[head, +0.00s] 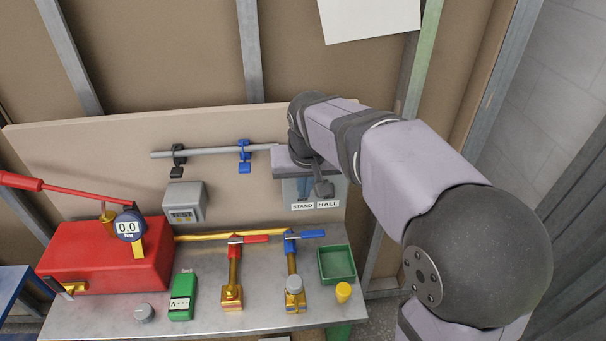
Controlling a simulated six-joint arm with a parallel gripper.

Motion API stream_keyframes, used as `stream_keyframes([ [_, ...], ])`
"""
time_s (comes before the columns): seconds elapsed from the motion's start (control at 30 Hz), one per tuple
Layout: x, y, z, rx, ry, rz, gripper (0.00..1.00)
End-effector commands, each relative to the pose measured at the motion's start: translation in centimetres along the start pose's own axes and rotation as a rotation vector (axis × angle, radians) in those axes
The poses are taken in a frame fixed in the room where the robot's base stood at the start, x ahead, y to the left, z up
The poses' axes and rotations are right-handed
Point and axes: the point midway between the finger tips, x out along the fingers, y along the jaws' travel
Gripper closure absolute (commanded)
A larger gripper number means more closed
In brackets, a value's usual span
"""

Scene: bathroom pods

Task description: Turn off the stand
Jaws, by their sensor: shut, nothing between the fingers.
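A wall panel (288,192) with two white labels hangs on the beige backboard at the right. The STAND label (302,206) is on the left and the HALL label (327,204) on the right. My gripper (324,188) is shut and empty, pointing down in front of the panel's right half, just above the HALL label. I cannot tell whether it touches the panel. It and my wrist hide the panel's upper part and whatever switches sit there. A blue part shows to the left of the fingers, above the STAND label, but its position cannot be read.
Below is a metal bench (205,310). It carries a red tank (90,260) with a gauge (129,226), red-handled (232,285) and blue-handled (294,280) valves, a green tester (182,297) and a green tray (337,264). A grey TEST box (184,202) and a pipe (212,150) are left of the panel.

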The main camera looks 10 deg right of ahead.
Motion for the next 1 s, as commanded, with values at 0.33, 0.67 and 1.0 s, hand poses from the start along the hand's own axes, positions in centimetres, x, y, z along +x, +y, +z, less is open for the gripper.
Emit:
stream_keyframes([
  [0.33, 0.21, 0.00, 0.34, 0.000, -0.001, 0.000, 1.00],
  [0.67, 0.38, -0.01, 0.61, 0.000, 0.000, 0.000, 1.00],
  [1.0, 0.68, -0.01, 0.98, 0.000, 0.001, 0.000, 1.00],
])
